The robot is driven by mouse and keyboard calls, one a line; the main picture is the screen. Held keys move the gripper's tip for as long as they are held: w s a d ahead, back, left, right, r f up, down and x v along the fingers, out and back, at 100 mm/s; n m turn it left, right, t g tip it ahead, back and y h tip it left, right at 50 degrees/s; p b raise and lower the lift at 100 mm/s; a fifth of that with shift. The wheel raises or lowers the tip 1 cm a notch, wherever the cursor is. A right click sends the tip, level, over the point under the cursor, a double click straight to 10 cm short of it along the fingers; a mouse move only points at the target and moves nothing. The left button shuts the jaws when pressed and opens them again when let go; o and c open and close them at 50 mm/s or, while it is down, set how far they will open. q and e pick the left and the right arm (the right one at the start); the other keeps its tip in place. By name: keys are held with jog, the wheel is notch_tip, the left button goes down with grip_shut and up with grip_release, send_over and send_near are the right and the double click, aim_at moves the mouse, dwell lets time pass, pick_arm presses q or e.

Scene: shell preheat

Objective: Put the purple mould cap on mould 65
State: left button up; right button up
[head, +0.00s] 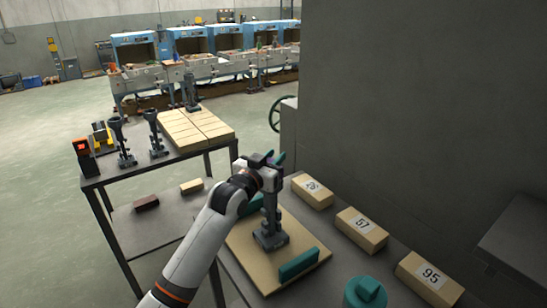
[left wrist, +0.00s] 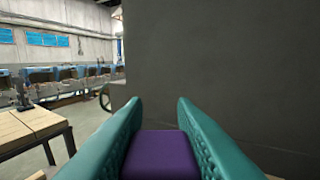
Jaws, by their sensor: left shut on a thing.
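My left gripper (head: 277,158) is in the middle of the head view, its arm coming up from the lower left. In the left wrist view its two teal fingers are shut on the purple mould cap (left wrist: 160,154), which fills the gap between them. In the head view the cap is mostly hidden by the wrist. A dark grey upright tool (head: 270,238) stands on a wooden board (head: 247,262) below the gripper; its top is hidden or merges with the wrist. Pale blocks with number labels stand along the wall: the near one reads 95 (head: 430,278). No label 65 is legible.
Two more labelled blocks, one reading 57 (head: 361,231) and a farther one (head: 312,191), line the right side. A teal round thing (head: 364,293) stands at the bottom. A side table (head: 140,162) at left holds dark upright tools and pale slabs. A grey wall (head: 420,100) closes the right.

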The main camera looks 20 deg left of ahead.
pick_arm(q)
jog(key=shift+f+b, duration=0.35)
jog(key=shift+f, duration=0.2)
jog(key=o, duration=0.7)
jog(key=shift+s, duration=0.15)
jog(key=shift+s+a+p, duration=0.15)
jog(key=shift+s+p, duration=0.4)
jog(key=shift+p+v, duration=1.95)
jog(key=shift+v, duration=2.9)
